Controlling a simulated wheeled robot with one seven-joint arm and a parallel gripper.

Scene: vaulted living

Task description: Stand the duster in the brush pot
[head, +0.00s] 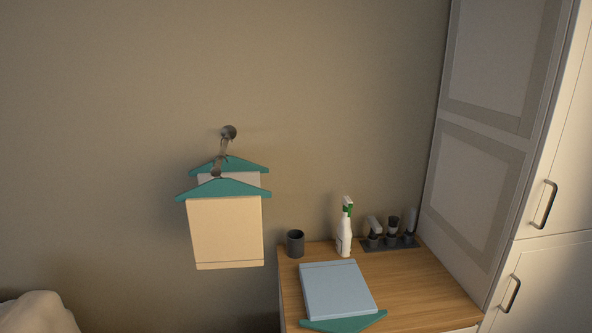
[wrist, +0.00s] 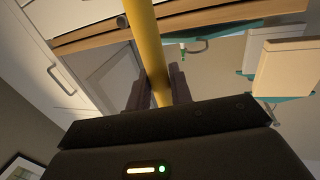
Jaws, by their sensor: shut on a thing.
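The brush pot, a small dark grey cup (head: 295,243), stands upright at the back left corner of the wooden cabinet top in the head view. In the wrist view my gripper (wrist: 155,92) is shut on a yellow rod (wrist: 149,40), which looks like the duster's handle. The rod runs from between the fingers out past the top edge of that picture. The duster's head is out of view. My gripper and the duster do not show in the head view. I cannot tell how far the duster is from the pot.
The wooden top (head: 412,285) also bears a folded blue cloth with a teal hanger (head: 337,290), a white spray bottle (head: 344,235) and a dark tray (head: 389,244) of small items. Hangers with cloths (head: 226,232) hang from a wall hook to the left. A tall white cupboard (head: 490,140) borders the right.

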